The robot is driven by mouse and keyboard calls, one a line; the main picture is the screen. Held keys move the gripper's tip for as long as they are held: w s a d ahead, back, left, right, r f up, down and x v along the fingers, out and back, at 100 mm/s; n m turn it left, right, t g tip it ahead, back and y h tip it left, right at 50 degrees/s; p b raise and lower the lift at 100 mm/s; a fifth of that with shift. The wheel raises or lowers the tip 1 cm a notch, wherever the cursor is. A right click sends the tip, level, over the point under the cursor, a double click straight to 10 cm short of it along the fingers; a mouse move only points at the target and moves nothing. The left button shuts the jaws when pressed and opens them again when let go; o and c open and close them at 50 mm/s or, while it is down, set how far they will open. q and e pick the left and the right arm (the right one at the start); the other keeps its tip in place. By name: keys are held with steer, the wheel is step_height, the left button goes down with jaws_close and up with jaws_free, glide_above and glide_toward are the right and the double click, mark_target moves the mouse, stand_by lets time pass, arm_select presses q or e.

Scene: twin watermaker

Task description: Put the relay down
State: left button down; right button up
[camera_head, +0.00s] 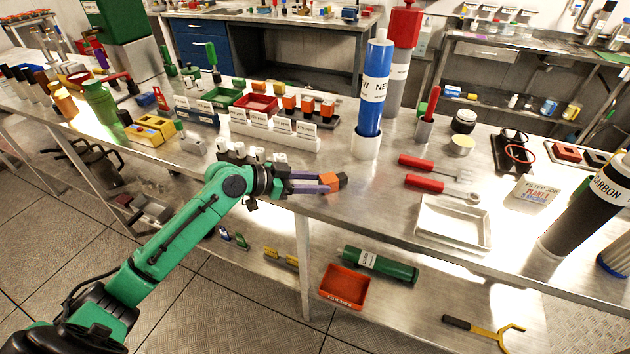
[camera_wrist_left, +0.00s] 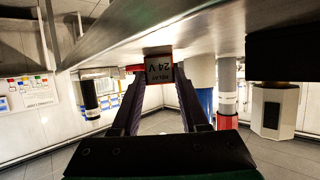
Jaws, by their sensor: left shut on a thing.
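My left gripper (camera_head: 318,184) is shut on the relay (camera_head: 332,181), a small block with orange and dark faces. It holds the relay out past the fingertips, at the front part of the workbench (camera_head: 375,205). In the left wrist view the relay (camera_wrist_left: 158,69) sits between the two fingers, and its 24 V label reads upside down. I cannot tell whether the relay touches the bench top. My right gripper is not in view.
A rack with white labels (camera_head: 272,130) and several orange-topped blocks stands behind the gripper. A blue cylinder (camera_head: 373,90) stands behind the relay. Red-handled tools (camera_head: 425,183) and an empty white tray (camera_head: 455,222) lie to the right. Bare bench surrounds the relay.

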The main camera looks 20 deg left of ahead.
arm_select(q)
steer(key=shift+f, duration=0.15)
steer(key=shift+c, duration=2.1)
jaws_free()
steer(key=shift+a+r, duration=0.1)
steer(key=shift+r, duration=0.15)
steer(key=b+v, duration=0.2)
steer(key=v, duration=0.9)
steer(key=shift+s+a+r, duration=0.15)
steer(key=shift+s+a, duration=0.1)
steer(key=shift+s, duration=0.05)
